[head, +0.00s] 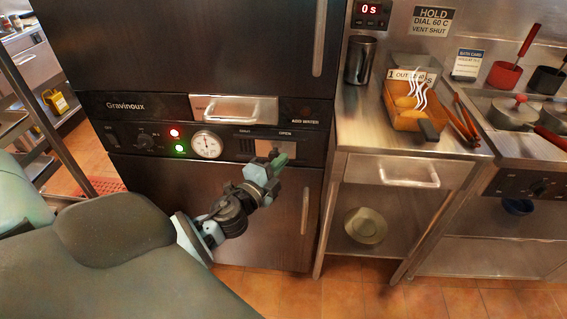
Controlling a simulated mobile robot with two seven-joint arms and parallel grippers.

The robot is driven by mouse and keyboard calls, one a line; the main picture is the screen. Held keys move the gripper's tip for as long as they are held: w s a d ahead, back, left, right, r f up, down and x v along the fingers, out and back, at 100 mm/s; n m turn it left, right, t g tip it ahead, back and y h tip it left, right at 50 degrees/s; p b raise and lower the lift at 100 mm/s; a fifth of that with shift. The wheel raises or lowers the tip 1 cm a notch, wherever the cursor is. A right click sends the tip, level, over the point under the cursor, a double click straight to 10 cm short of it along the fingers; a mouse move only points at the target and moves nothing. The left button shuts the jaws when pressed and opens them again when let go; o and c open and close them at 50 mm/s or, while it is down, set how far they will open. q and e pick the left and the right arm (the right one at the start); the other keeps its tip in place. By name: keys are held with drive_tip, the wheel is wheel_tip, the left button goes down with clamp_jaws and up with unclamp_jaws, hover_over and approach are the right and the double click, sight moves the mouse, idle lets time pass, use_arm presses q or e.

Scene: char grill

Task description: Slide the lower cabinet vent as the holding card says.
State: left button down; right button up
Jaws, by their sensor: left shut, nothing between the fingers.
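The holding card (431,21) on the back wall reads HOLD, DIAL 60 C, VENT SHUT. The lower cabinet's control panel (115,130) has a vent strip (263,147) at its right end, with one label on the left that looks like SHUT and OPEN on the right. A pale patch shows in the strip, partly behind my gripper, so the slide's exact position is hard to tell. My left gripper (276,158) is shut and empty, its fingertips at the strip's right part below OPEN. I cannot tell whether they touch the slide. My right gripper is not in view.
The panel also holds a dial (145,142), a round gauge (207,145) and red and green lamps. A steel counter (360,130) with a drawer stands close on the right; a rack is at left.

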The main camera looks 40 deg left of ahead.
use_arm(q)
drive_tip(key=s+a, duration=0.2)
drive_tip(key=a, duration=0.1)
drive_tip(key=s+a, duration=0.1)
drive_tip(key=shift+a+b, duration=0.3)
drive_tip(key=shift+a, duration=0.1)
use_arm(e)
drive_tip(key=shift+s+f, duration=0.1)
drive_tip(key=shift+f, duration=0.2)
use_arm(q)
drive_tip(key=shift+w, duration=0.1)
